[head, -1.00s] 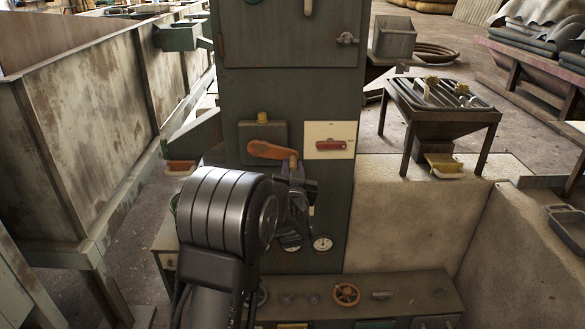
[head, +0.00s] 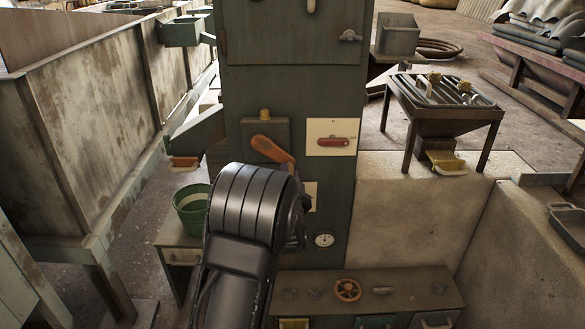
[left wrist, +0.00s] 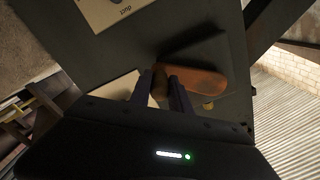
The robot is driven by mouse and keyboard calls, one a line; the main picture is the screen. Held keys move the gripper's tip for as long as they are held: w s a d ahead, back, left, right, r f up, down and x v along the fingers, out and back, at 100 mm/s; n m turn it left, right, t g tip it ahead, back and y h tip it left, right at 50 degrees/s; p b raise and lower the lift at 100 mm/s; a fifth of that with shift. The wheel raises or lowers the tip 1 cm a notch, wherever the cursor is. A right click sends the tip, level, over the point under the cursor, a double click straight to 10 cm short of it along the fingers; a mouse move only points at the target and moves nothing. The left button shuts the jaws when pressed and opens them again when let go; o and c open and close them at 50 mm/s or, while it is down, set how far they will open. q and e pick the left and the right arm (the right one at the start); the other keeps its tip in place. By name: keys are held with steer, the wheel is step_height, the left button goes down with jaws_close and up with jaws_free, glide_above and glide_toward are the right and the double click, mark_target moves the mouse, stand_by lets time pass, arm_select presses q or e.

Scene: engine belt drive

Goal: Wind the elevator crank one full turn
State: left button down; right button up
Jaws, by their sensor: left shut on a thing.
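The elevator crank (head: 271,150) is an orange arm on the front of the dark green column. It slants down to the right from its upper left end. Its lower end is partly hidden behind my left wrist in the head view. In the left wrist view the orange crank arm (left wrist: 195,82) lies just beyond my left gripper (left wrist: 160,96). The two fingers are shut on the crank's brownish handle (left wrist: 160,84). My right gripper is in neither view.
A red switch (head: 333,141) on a white plate sits right of the crank. A dial gauge (head: 324,240) is below. A bench with a small handwheel (head: 347,289) runs along the column's foot. A green bucket (head: 191,206) stands at the left.

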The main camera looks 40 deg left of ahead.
arm_select(q)
steer(key=s+a+f+m+p, duration=0.2)
steer(key=s+a+f+m, duration=0.1)
steer(key=m, duration=0.7)
steer(key=shift+s+a, duration=0.6)
steer(key=shift+a, duration=0.6)
steer(key=shift+f+m, duration=0.1)
steer(key=shift+m, duration=0.2)
steer(key=c, duration=1.2)
jaws_free()
steer(key=v, duration=0.7)
steer(key=shift+s+d+p, duration=0.2)
steer(key=shift+s+p, duration=0.15)
